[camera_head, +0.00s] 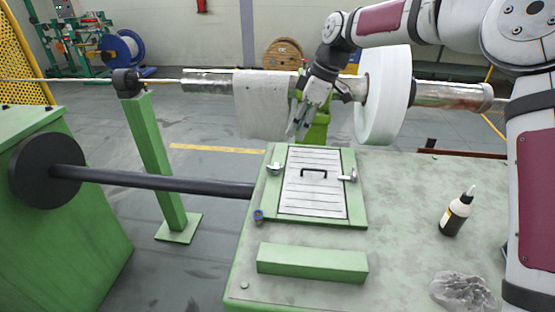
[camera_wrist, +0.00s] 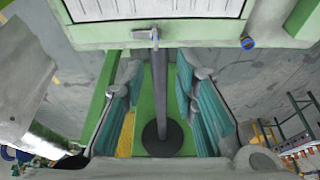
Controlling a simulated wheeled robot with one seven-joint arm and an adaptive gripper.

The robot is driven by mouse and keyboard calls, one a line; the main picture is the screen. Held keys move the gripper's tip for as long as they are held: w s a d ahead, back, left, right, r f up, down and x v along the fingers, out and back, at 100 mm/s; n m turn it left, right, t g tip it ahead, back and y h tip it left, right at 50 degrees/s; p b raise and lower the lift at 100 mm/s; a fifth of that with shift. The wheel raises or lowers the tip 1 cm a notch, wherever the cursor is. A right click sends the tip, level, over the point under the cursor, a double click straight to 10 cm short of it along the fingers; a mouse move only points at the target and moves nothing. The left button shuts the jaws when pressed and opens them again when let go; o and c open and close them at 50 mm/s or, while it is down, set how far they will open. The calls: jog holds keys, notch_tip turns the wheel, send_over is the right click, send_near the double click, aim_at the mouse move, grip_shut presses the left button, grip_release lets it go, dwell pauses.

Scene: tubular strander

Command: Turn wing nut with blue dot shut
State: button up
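A hatch cover (camera_head: 313,185) with a black handle (camera_head: 314,171) lies on the green bench. A silver wing nut (camera_head: 275,168) sits at its left edge and another (camera_head: 349,175) at its right edge. A small blue-ringed part (camera_head: 258,216) is at the frame's near left corner; it also shows in the wrist view (camera_wrist: 248,42). The left wing nut appears in the wrist view (camera_wrist: 152,38). I cannot tell whether the blue part is the dot itself. My gripper (camera_head: 297,130) is above and behind the cover, with its fingers (camera_wrist: 160,95) apart and empty.
A dark horizontal bar (camera_head: 150,181) meets the bench's left side. A cloth (camera_head: 260,104) hangs over a shaft near my gripper, and a white disc (camera_head: 384,95) stands right of it. A green block (camera_head: 312,262), a bottle (camera_head: 457,212) and crumpled plastic (camera_head: 463,292) rest on the bench.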

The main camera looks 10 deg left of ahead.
jog(key=w, duration=0.1)
jog(key=p, duration=0.3)
send_near(277, 163)
jog(key=s+a+f, duration=0.1)
jog(key=f, duration=0.1)
jog(key=s+a+f, duration=0.1)
jog(key=f, duration=0.1)
jog(key=s+a+f, duration=0.1)
jog(key=s+f, duration=0.1)
grip_shut()
